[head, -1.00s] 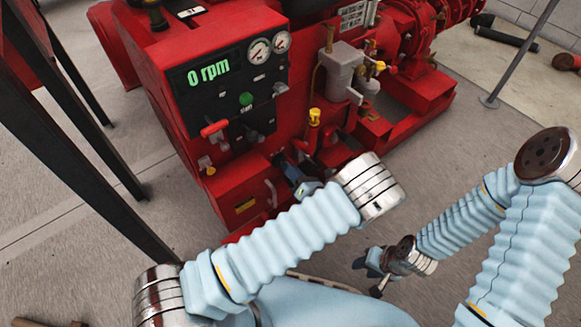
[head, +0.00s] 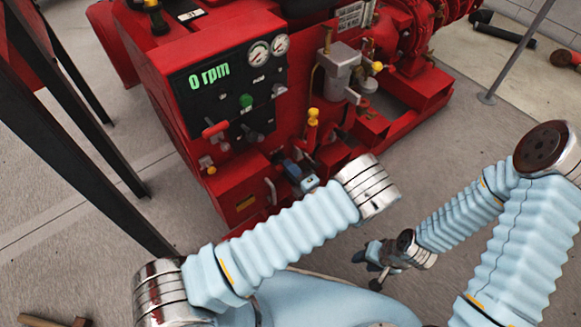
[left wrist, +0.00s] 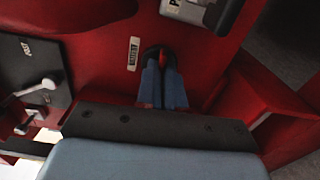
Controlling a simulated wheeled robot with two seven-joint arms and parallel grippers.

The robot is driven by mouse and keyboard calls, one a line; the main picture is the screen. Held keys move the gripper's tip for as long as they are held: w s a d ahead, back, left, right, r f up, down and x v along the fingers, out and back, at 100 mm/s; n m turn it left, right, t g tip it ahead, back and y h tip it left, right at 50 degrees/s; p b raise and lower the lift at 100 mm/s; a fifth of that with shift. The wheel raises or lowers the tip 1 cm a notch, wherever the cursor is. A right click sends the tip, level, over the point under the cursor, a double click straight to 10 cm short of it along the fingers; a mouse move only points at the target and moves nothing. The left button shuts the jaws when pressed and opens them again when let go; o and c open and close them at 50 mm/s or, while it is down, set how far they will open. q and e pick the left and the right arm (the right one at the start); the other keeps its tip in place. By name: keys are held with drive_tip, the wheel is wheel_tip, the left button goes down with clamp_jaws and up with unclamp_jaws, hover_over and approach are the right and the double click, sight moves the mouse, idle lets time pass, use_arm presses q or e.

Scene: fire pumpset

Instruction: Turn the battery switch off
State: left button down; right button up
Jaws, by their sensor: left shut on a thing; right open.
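The battery switch (left wrist: 162,57) shows in the left wrist view as a dark round base with a bit of red, on the red panel beside a small white label (left wrist: 133,53). My left gripper (left wrist: 163,72) has its two blue fingers closed on the switch's red handle, which they mostly cover. In the head view my left gripper (head: 291,167) reaches the low front of the red pumpset (head: 235,180), and the switch is hidden there. My right gripper (head: 362,256) is open and empty, low over the floor, away from the pumpset.
The control panel (head: 230,90) reads 0 rpm, with gauges, a green button and a red lever (head: 215,128). A yellow-topped fitting (head: 313,118) stands just beyond my left gripper. Dark metal legs (head: 85,150) stand at left.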

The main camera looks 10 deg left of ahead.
use_arm(q)
drive_tip(key=shift+s+f+m, duration=0.1)
drive_tip(key=shift+m, duration=0.3)
drive_tip(key=c, duration=1.3)
unclamp_jaws()
drive_tip(key=shift+o, duration=0.2)
use_arm(e)
drive_tip(key=shift+r, duration=0.1)
